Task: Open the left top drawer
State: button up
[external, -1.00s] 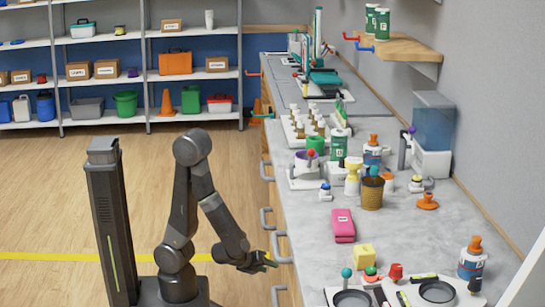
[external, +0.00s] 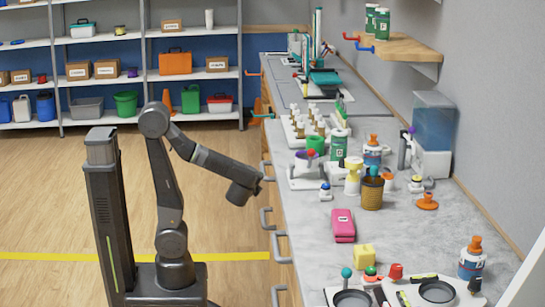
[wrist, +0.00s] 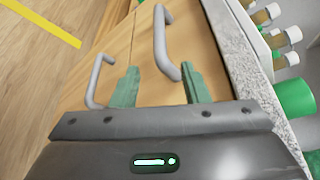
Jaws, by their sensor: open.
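My gripper (external: 261,181) is raised beside the wooden drawer fronts of the counter, close to an upper grey drawer handle (external: 265,170). In the wrist view my gripper's teal fingers (wrist: 160,88) are apart with nothing between them. A grey bar handle (wrist: 160,40) on the drawer front near the countertop edge lies ahead, its lower end close to the right finger. A second handle (wrist: 97,80) is lower on the fronts, left of the left finger. The drawers look shut. I cannot tell whether a finger touches a handle.
The grey countertop (external: 400,215) holds bottles, cups and a pink case (external: 343,226). More handles (external: 266,218) line the drawer fronts nearer the camera. Open wood floor (external: 60,200) with a yellow line lies left; shelves (external: 150,75) stand at the back.

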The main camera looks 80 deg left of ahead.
jog(key=b+x, duration=0.2)
jog(key=x, duration=1)
grip_shut()
